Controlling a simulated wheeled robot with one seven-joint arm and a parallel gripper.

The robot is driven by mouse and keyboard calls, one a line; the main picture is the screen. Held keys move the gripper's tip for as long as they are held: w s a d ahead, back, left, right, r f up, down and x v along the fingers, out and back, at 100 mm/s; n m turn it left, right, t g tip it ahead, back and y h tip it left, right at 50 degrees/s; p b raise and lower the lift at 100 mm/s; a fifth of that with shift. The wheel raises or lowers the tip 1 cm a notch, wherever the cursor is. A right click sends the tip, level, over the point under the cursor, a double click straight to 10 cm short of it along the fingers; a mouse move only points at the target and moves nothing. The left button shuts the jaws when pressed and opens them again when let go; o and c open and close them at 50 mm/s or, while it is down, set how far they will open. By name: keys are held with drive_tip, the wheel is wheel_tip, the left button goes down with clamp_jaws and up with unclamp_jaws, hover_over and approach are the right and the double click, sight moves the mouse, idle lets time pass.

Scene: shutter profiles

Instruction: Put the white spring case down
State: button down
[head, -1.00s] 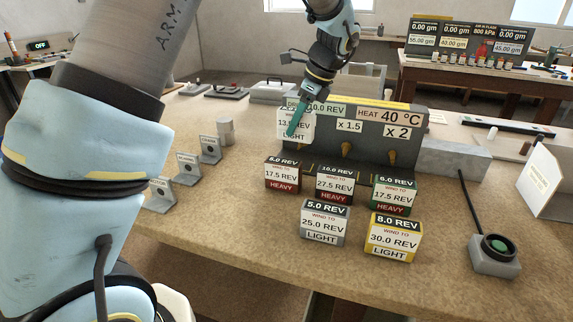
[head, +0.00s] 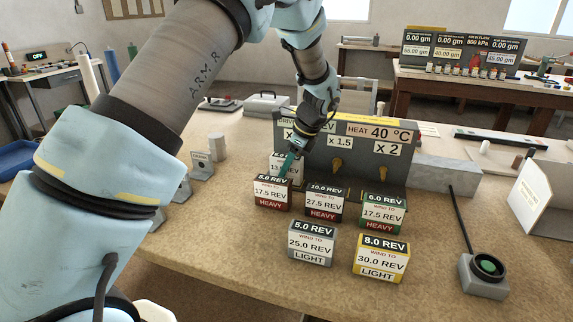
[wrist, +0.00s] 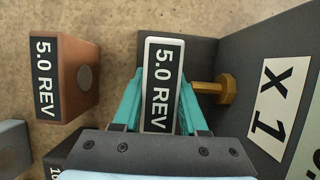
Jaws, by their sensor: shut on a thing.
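My gripper (head: 288,166) is shut on the white spring case (head: 279,169), which stands low in front of the left end of the dark board (head: 345,150). In the wrist view the case (wrist: 163,85) shows its "5.0 REV" top between my two teal fingers (wrist: 158,95). A brass peg (wrist: 215,88) on the board points at the case, beside the right finger. A dark grey base (wrist: 195,50) lies below the case. I cannot tell whether the case touches the base or the peg.
A brown 5.0 REV case (head: 272,192) stands just in front of the white one. Black (head: 323,202), green (head: 383,213), grey (head: 312,243) and yellow (head: 380,258) cases stand to the right.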

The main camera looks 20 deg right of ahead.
drive_tip(key=c, duration=0.7)
unclamp_jaws()
drive_tip(key=shift+f, duration=0.1)
drive_tip(key=b+v, duration=0.2)
drive_tip(key=v, duration=1)
drive_tip(key=w+a+f+n+g+h, duration=0.2)
drive_tip(key=a+n, duration=1)
drive_tip(key=a, duration=1.1)
drive_tip(key=s+a+f+n, duration=0.1)
drive_tip(key=s+a+n, duration=0.2)
drive_tip(key=a+n, duration=0.1)
drive_tip(key=s+a+f+n+h, duration=0.1)
drive_tip(key=s+a+n, duration=0.2)
drive_tip(key=a+n, duration=0.2)
drive_tip(key=s+a+f+n, duration=0.2)
drive_tip(key=s+a+n, duration=0.2)
drive_tip(key=a, duration=0.4)
drive_tip(key=shift+t, duration=0.3)
